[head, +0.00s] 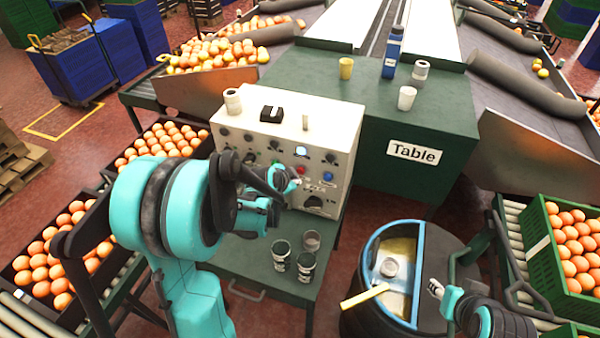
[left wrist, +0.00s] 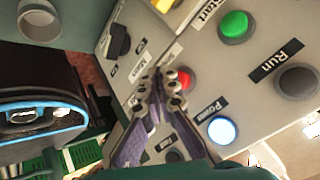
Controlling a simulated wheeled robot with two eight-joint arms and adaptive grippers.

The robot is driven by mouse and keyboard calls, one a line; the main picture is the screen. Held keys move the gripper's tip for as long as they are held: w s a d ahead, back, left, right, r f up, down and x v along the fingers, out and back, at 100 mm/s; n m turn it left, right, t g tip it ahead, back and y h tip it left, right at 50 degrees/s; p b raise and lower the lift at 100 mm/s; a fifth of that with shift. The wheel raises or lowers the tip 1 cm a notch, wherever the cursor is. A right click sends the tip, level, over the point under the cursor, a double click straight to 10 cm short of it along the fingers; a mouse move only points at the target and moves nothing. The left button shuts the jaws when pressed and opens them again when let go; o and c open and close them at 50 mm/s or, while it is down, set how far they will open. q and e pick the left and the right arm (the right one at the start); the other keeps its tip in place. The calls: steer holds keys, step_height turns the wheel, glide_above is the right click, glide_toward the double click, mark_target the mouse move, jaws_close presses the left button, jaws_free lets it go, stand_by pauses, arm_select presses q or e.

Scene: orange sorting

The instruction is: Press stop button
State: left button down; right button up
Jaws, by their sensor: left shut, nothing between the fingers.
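The white control box (head: 345,118) stands on a green cabinet in the head view, its front covered with knobs and buttons. A red button (left wrist: 186,78) shows in the left wrist view right at my left fingertips, which partly cover it; I cannot tell whether they touch. The red button also shows in the head view (head: 300,170). No "Stop" label is readable. My left gripper (head: 292,181) is shut and empty in front of the panel; its fingers meet in the left wrist view (left wrist: 172,82).
A green button (left wrist: 235,26) and a lit Power button (left wrist: 222,130) flank the red one. Several cups (head: 306,262) stand on the cabinet top below the panel. A black drum with a blue rim (head: 367,243) stands to the right. Crates of oranges (head: 550,245) line both sides.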

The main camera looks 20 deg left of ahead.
arm_select(q)
steer(key=s, duration=0.4)
steer(key=shift+s+d, duration=0.15)
steer(key=shift+s, duration=0.05)
stand_by(0.6)
steer(key=s+d+r+n+g, duration=0.1)
steer(key=s+d+r+n, duration=0.3)
steer(key=s, duration=0.5)
steer(key=s+d+r+n, duration=0.3)
steer(key=s+d+r, duration=0.2)
steer(key=s, duration=0.5)
steer(key=shift+s+d+r+n+g, duration=0.2)
steer(key=shift+d+n+g, duration=0.1)
steer(key=shift+n+g, duration=0.1)
stand_by(1.6)
